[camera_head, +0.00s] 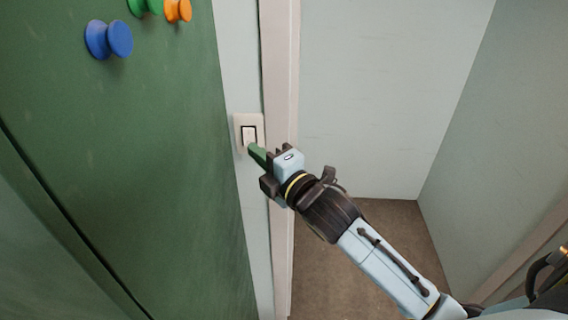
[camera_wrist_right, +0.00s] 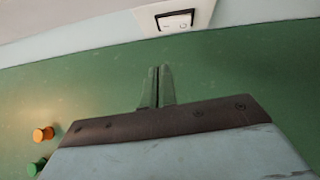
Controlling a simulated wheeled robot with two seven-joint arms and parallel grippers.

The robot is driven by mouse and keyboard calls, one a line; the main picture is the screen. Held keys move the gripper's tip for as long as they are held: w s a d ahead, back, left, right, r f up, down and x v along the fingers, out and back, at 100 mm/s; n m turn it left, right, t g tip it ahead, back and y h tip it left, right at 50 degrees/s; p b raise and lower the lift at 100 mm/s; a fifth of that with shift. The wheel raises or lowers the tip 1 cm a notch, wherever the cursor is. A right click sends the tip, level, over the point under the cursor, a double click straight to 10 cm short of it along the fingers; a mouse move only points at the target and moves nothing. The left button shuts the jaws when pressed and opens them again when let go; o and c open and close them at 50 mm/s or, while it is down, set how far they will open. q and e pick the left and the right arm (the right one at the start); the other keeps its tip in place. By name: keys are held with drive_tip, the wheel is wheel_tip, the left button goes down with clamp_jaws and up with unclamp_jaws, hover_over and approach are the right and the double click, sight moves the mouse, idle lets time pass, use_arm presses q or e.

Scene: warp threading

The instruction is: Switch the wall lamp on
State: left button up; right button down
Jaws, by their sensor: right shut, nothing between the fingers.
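A white wall switch (camera_head: 249,131) with a dark-edged rocker is set in the narrow pale wall strip beside the green board. It also shows at the top of the right wrist view (camera_wrist_right: 175,20). My right gripper (camera_head: 254,152) is shut and empty, its green fingertips just below the switch in the head view. In the right wrist view its closed fingers (camera_wrist_right: 158,72) point toward the switch, with a gap in the picture between them and the plate. Whether the tips touch the wall I cannot tell. No lamp shows in either view. My left gripper is not in view.
The green board (camera_head: 150,180) fills the left side, with a blue knob (camera_head: 109,40), an orange knob (camera_head: 178,10) and a green knob (camera_head: 145,6) on it. A pale door frame (camera_head: 281,100) stands right of the switch. Beyond it is open brown floor (camera_head: 390,225).

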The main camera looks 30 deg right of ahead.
drive_tip(key=v, duration=0.6)
drive_tip(key=shift+s+d+r+b, duration=0.2)
drive_tip(key=shift+s+r+b, duration=0.15)
